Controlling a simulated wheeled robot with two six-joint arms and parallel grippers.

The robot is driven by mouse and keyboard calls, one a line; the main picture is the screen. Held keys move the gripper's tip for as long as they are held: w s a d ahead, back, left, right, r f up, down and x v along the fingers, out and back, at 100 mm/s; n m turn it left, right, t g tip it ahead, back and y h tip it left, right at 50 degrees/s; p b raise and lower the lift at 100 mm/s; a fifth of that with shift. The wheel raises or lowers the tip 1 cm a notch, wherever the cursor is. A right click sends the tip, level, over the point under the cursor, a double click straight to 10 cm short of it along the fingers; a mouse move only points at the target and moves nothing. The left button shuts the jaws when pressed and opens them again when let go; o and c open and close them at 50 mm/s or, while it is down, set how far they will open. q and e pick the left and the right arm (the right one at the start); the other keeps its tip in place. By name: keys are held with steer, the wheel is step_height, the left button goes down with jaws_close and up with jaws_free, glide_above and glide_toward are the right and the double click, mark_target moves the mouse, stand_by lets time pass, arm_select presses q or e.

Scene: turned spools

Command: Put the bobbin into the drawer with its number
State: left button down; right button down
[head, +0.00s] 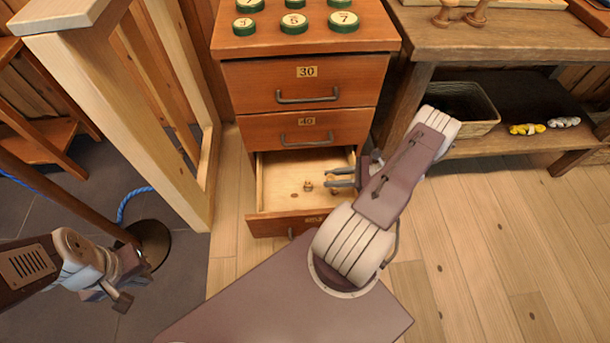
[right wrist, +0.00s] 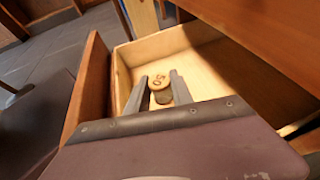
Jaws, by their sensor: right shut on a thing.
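The bobbin (right wrist: 160,82) is a small turned wooden piece with a pale round end that seems to read 50. In the right wrist view it sits between the fingers of my right gripper (right wrist: 161,88), which is shut on it. In the head view my right gripper (head: 330,177) reaches from the right into the open bottom drawer (head: 270,192). The drawer's number label (head: 314,219) is partly hidden by my arm. My left gripper (head: 112,287) is far to the left, away from the drawers; its jaw opening is unclear.
Above the open drawer are shut drawers labelled 30 (head: 307,71) and 40 (head: 306,121). Several green numbered discs (head: 343,21) stand on the cabinet top. A wooden frame (head: 190,185) stands to the left and a workbench (head: 500,40) to the right.

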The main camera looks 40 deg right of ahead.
steer(key=w+a+b, duration=0.5)
steer(key=w+a, duration=0.7)
steer(key=a, duration=0.1)
step_height(320, 180, down, 7)
steer(key=b, duration=0.5)
steer(key=shift+w+a+f, duration=0.1)
steer(key=shift+a+f, duration=0.05)
steer(key=shift+r, duration=0.2)
steer(key=shift+f+b, duration=0.35)
steer(key=shift+f, duration=0.2)
steer(key=shift+f, duration=0.1)
steer(key=c, duration=1.1)
jaws_free()
